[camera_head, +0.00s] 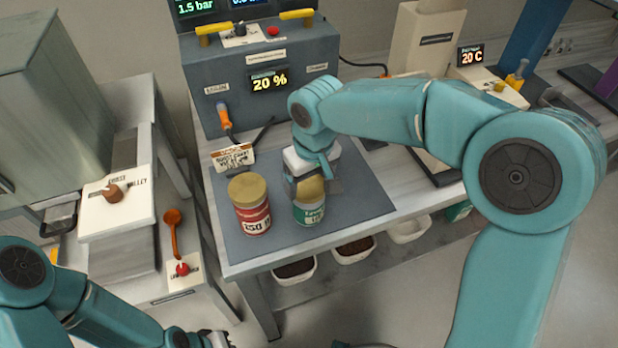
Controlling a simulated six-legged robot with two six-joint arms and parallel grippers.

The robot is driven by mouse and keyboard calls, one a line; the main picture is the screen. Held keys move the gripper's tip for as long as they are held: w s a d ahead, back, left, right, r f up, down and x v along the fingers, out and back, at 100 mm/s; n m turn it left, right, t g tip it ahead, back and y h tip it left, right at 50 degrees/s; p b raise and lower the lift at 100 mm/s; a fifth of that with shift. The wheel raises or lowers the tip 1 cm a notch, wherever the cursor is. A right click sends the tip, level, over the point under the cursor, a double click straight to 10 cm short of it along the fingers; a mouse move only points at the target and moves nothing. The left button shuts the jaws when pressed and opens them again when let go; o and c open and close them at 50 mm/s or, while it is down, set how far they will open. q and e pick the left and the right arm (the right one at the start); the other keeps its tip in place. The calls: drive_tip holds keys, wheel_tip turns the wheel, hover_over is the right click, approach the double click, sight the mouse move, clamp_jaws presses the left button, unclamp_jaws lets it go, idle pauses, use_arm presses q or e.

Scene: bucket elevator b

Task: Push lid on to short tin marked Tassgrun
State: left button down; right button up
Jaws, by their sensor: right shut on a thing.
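A short green tin (308,214) stands on the dark mat on the table; its label is too small to read fully. A gold lid (310,189) is at the top of this tin, partly hidden by my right gripper. My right gripper (312,186) points down over the tin and is shut on the gold lid. I cannot tell whether the lid is seated or just above the rim. A red and white tin (252,218) with a gold lid (247,189) stands to the left on the mat. My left gripper (215,340) is at the bottom edge, mostly cut off.
A grey machine (270,95) with a "20 %" display stands behind the mat (365,190). A small card (233,157) stands at the mat's back left. White bins (355,250) sit below the table. The mat's right part is clear.

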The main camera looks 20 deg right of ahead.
drive_tip(key=shift+f+b, duration=0.45)
drive_tip(key=shift+f, duration=0.15)
idle(1.0)
drive_tip(key=o, duration=1)
drive_tip(key=shift+o, duration=0.2)
drive_tip(key=shift+r+p, duration=3.35)
drive_tip(key=shift+r, duration=0.75)
drive_tip(key=shift+s, duration=0.1)
